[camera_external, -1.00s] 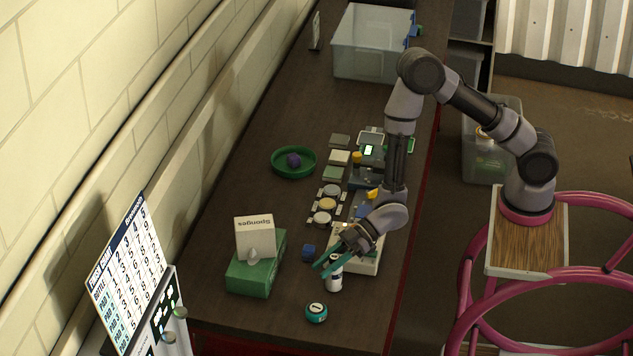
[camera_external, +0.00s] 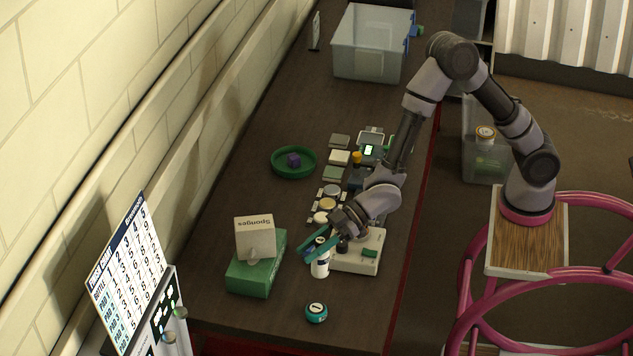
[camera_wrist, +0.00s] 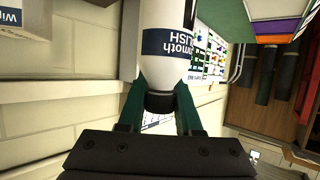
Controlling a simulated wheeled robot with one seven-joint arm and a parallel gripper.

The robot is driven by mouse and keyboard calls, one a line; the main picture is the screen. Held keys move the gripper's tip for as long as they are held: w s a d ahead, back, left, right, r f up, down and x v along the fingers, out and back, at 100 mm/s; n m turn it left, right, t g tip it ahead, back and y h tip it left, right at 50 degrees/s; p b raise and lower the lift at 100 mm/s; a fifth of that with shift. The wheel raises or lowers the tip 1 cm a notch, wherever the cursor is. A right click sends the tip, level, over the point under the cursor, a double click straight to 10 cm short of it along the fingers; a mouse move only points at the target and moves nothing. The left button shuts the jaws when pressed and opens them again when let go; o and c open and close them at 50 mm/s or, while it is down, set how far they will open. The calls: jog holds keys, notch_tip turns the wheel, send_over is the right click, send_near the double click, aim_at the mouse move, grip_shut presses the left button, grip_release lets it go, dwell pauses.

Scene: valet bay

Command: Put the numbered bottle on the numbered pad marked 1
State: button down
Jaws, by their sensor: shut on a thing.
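A white bottle (camera_external: 320,262) with a dark label band is in my gripper (camera_external: 318,246), near the front of the dark table. My gripper's teal fingers are shut on its dark neck. The wrist view shows the white bottle (camera_wrist: 167,22) between the fingers of my gripper (camera_wrist: 162,92), with upside-down lettering; no number shows on it. I cannot tell whether its base touches the table. A round teal thing (camera_external: 316,313) with a white top and a dark mark like a 1 lies in front, apart from the bottle. No other pad number is readable.
A green box (camera_external: 252,275) bearing a sponges box (camera_external: 255,236) stands left of the bottle. A white boxy device (camera_external: 362,262) is close on the right. Several small pads and discs, a green dish (camera_external: 293,172) and a clear bin (camera_external: 365,55) lie farther back. The front table is mostly clear.

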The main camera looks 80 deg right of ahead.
jog(key=a+f, duration=0.4)
jog(key=f, duration=0.4)
jog(key=shift+a+f, duration=0.15)
jog(key=shift+f, duration=0.05)
jog(key=shift+f, duration=0.15)
jog(key=c, duration=0.6)
grip_release()
